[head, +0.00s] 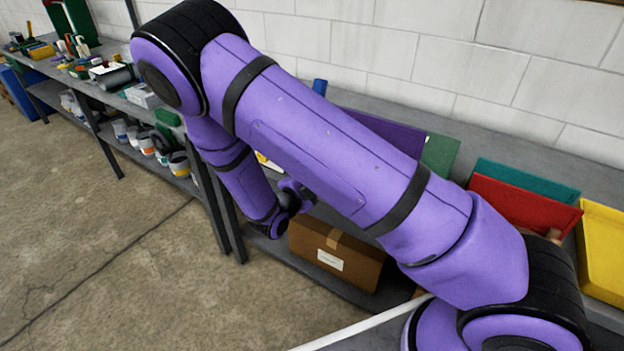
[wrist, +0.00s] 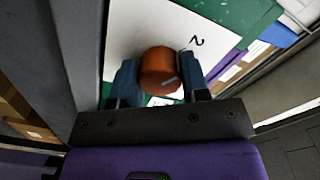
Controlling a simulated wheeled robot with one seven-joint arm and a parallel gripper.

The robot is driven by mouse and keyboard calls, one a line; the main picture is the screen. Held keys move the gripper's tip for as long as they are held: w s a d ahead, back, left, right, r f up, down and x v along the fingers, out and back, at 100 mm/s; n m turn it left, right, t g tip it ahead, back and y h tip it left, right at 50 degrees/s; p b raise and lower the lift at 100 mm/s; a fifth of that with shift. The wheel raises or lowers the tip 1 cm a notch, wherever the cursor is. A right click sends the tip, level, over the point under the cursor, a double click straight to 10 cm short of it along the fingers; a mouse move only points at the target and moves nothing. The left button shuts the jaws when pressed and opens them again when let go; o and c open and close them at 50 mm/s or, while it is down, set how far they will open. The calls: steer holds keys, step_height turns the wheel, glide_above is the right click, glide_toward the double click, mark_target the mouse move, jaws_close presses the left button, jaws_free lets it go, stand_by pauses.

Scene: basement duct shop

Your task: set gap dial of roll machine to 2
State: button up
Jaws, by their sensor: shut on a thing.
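In the wrist view, the gap dial (wrist: 159,71) is an orange-brown round knob with a light pointer mark on its lower right side. It sits in front of a white dial plate (wrist: 140,28) with a printed 2 (wrist: 197,42) up and to the right of the knob. The pointer mark does not line up with the 2. My gripper (wrist: 158,80) has its two blue fingers on either side of the knob and is shut on it. Other markings on the plate are mostly hidden by the fingers. In the head view my arm hides the dial and the fingers.
Green machine panels (wrist: 215,15) surround the plate. In the head view, a bench with red (head: 525,208) and yellow (head: 602,250) trays stands at right. A cardboard box (head: 336,250) sits on the lower shelf. Cluttered shelving stands at left; the concrete floor (head: 110,270) is clear.

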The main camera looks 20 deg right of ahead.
stand_by(0.5)
steer(key=o, duration=0.9)
steer(key=v, duration=1.1)
